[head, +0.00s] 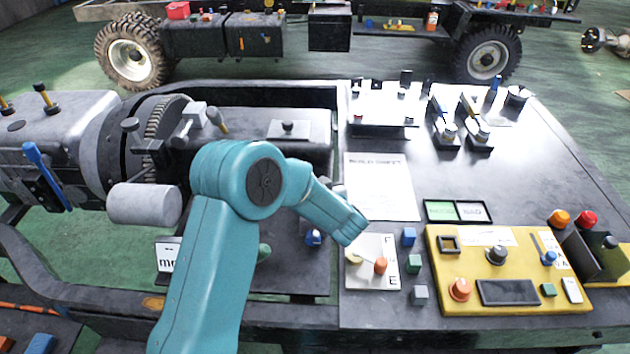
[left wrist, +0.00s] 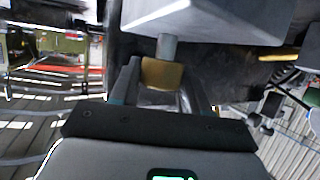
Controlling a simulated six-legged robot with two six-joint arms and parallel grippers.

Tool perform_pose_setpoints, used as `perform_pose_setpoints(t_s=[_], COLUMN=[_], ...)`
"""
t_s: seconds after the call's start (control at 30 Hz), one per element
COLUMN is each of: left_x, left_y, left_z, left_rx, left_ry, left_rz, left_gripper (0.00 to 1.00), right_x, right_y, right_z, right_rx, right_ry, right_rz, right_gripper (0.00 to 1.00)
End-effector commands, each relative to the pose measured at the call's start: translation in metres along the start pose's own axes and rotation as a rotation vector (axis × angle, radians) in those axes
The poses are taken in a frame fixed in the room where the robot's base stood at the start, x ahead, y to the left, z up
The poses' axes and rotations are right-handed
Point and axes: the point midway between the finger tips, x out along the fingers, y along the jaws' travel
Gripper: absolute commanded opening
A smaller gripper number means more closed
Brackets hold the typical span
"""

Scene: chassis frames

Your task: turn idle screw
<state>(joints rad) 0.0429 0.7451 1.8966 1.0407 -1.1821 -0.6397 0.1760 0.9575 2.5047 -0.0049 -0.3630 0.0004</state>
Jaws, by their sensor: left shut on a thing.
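In the left wrist view a short brass-coloured cylinder (left wrist: 162,74) hangs on a grey shaft (left wrist: 167,46) under a pale grey block (left wrist: 205,18). I take this brass piece to be the idle screw; no label on it is readable. My left gripper (left wrist: 162,86) has one finger on each side of it and is shut on it. In the head view my teal left arm rises from the bottom and bends right; its fingers and the held piece cannot be made out there. My right gripper is in neither view.
Right of my arm lie a small white panel (head: 367,281) with an orange knob (head: 380,265), several small cubes, and a yellow control box (head: 447,300). A white sheet (head: 382,187) lies behind. Grey machinery (head: 143,203) stands left. A wheeled chassis (head: 276,45) stands beyond.

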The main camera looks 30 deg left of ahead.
Motion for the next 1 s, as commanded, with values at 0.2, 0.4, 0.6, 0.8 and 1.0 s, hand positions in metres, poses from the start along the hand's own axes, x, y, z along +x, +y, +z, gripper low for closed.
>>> perform_pose_setpoints(t_s=[0.2, 0.4, 0.6, 0.8, 1.0], left_x=[-0.0005, -0.0004, -0.0004, -0.0003, -0.0003], left_y=[0.0013, 0.0006, 0.0004, 0.0004, 0.0003], left_z=[-0.0042, -0.0032, -0.0027, -0.0027, -0.0019], left_rx=[-0.04, -0.057, -0.06, -0.06, -0.059], left_ry=[0.007, 0.007, 0.007, 0.007, 0.005], left_rz=[-0.088, -0.128, -0.137, -0.136, -0.136], left_gripper=[0.15, 0.15, 0.15, 0.15, 0.67], right_x=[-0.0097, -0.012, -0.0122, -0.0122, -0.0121], right_y=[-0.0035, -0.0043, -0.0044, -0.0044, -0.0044], right_z=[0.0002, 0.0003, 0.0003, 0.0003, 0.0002], right_rx=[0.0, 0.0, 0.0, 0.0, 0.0], right_ry=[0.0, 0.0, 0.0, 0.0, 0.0], right_rz=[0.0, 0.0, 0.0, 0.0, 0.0], right_gripper=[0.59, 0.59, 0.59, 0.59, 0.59])
